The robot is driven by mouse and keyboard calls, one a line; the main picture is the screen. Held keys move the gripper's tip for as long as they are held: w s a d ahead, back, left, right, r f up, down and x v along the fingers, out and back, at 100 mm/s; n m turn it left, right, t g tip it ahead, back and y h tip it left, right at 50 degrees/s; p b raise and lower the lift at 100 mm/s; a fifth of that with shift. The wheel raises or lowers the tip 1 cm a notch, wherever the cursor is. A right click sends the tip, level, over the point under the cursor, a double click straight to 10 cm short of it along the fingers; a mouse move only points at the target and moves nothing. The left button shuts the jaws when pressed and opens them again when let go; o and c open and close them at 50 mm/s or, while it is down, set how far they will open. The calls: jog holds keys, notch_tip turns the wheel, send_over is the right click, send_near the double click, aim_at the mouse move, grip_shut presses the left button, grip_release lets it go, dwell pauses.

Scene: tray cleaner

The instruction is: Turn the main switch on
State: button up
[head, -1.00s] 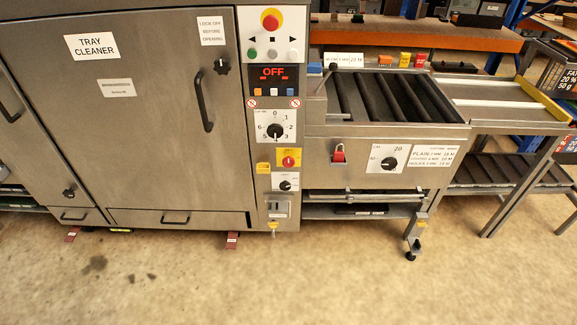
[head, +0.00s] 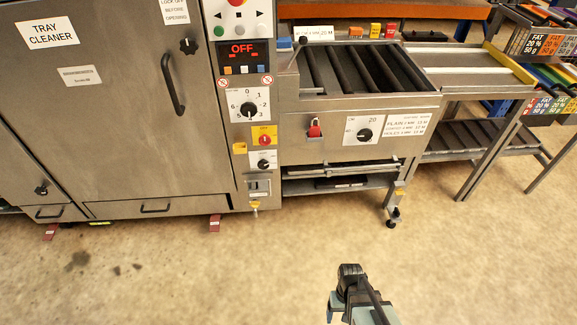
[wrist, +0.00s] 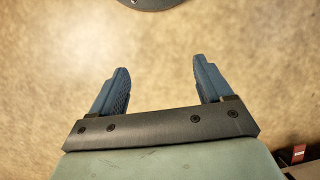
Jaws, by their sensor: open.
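The main switch, seemingly the red rotary knob on a yellow plate (head: 264,140), sits on the machine's control column in the head view. The display (head: 243,48) above it reads OFF. My gripper (wrist: 160,68) is open and empty in the wrist view, its two blue fingers apart over bare floor. In the head view my arm shows at the bottom, right of centre, well in front of the machine and below the switch. The switch does not show in the wrist view.
A large numbered dial (head: 249,107) is above the switch and a smaller black dial (head: 263,161) below it. The floor (head: 200,275) in front is clear.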

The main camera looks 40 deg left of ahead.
jog(key=w+a+r+n+t+y, duration=0.1)
jog(key=a+r+y, duration=0.15)
jog(key=a, duration=1.05)
jog(key=a+r+n+t+y, duration=0.1)
jog(key=a+r+t+y, duration=0.15)
jog(key=a, duration=1.15)
jog(key=w+a+r+n+y, duration=0.15)
jog(key=a+y, duration=0.25)
jog(key=a, duration=0.9)
jog(key=m+t+y, duration=0.3)
jog(key=t+y, duration=0.3)
jog(key=t, duration=0.7)
send_near(265, 141)
jog(key=shift+n+g, duration=0.25)
jog(key=x, duration=0.8)
jog(key=shift+w+a+r, duration=0.1)
jog(key=shift+w+r, duration=0.1)
jog(key=shift+r, duration=0.05)
jog(key=shift+c, duration=0.4)
jog(key=c, duration=0.9)
